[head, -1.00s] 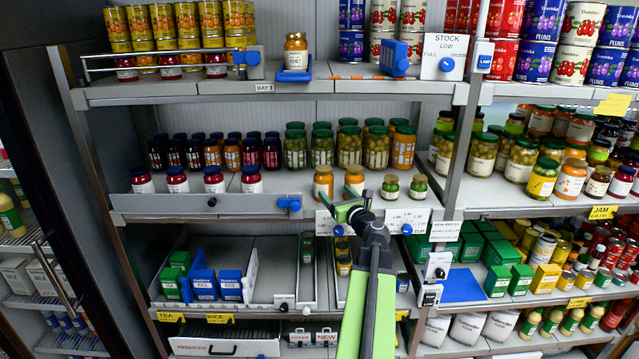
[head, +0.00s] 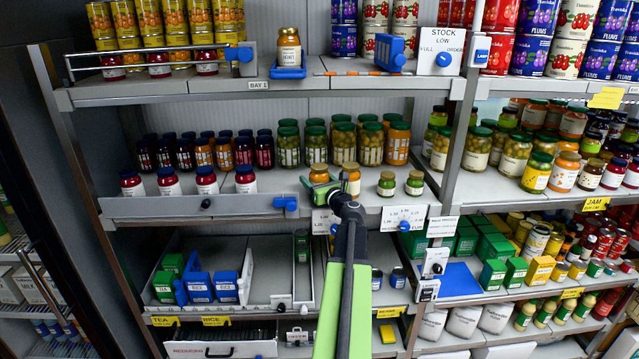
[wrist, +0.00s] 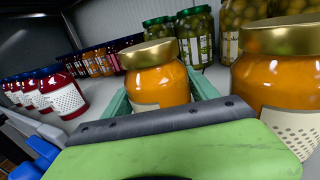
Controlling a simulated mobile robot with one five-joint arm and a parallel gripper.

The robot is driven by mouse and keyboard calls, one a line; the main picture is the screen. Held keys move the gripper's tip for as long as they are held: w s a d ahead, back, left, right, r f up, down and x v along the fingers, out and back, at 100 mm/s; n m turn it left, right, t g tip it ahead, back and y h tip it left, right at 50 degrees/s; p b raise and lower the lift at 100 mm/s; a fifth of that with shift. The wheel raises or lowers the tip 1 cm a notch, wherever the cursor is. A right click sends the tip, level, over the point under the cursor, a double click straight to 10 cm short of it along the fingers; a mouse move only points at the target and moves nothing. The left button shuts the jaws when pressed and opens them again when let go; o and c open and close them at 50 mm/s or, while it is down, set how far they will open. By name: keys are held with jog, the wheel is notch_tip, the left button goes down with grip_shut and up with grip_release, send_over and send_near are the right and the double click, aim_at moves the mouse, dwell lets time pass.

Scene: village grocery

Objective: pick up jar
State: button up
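An orange jar with a gold lid (wrist: 155,75) stands on the middle shelf, between the teal fingers of my gripper (wrist: 160,95) in the wrist view. The fingers are apart, one on each side of the jar; whether they touch it is hard to tell. In the head view this jar (head: 319,173) is partly hidden behind my gripper (head: 322,188). A second orange jar with a gold lid (wrist: 275,85) stands close on the right in the wrist view; it also shows in the head view (head: 350,176).
Two small green jars (head: 386,184) stand to the right. Taller green jars (head: 315,145) stand behind. Red jars (head: 206,181) line the left front edge. A blue knob (head: 405,225) and price cards are on the shelf edge. A honey jar (head: 289,47) sits on the upper shelf.

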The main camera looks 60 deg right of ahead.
jog(key=shift+w+d+f, duration=0.1)
jog(key=shift+w+f, duration=0.05)
jog(key=shift+w, duration=0.05)
jog(key=c, duration=0.5)
jog(key=shift+s, duration=0.1)
grip_shut()
